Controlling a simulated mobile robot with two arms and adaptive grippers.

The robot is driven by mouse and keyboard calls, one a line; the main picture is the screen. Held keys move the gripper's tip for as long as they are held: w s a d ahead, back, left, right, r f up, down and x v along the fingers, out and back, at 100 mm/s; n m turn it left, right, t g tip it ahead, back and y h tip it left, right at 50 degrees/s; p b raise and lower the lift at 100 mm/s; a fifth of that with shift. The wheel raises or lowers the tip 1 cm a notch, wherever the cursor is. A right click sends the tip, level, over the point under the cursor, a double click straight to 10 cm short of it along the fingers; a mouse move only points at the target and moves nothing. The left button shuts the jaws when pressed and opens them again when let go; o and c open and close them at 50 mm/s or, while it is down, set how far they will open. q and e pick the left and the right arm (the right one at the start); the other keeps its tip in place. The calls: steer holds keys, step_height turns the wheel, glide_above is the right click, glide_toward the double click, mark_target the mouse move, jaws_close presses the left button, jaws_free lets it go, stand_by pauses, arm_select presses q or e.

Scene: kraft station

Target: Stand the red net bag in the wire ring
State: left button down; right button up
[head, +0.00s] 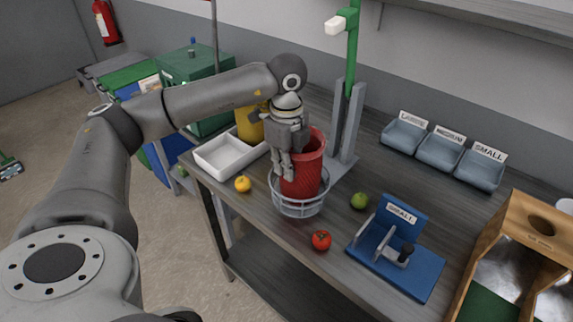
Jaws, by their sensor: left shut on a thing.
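The red net bag (306,172) stands nearly upright inside the wire ring (300,208), its lower part behind the ring's wires and its top well above the rim. The wire ring stands on the grey table near its front edge. My left gripper (286,172) reaches down from above and is shut on the red net bag at its left side. Its fingertips are partly against the bag, just above the ring. Whether the bag's bottom touches the ring's base is hidden. My right gripper is not in view.
A white tray (218,166) and a yellow container (249,127) are left of the ring. A yellow fruit (242,184), a tomato (321,240) and a green fruit (359,201) lie near it. A grey post (348,125) stands close behind. A blue stand (405,262) is to the right.

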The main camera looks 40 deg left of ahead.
arm_select(q)
steer(key=c, duration=1.6)
jaws_free()
steer(key=shift+r+p, duration=0.3)
steer(key=shift+p, duration=0.05)
steer(key=shift+r, duration=0.3)
steer(key=shift+r+b, duration=0.55)
steer(key=shift+r, duration=5.2)
steer(key=shift+f, duration=0.1)
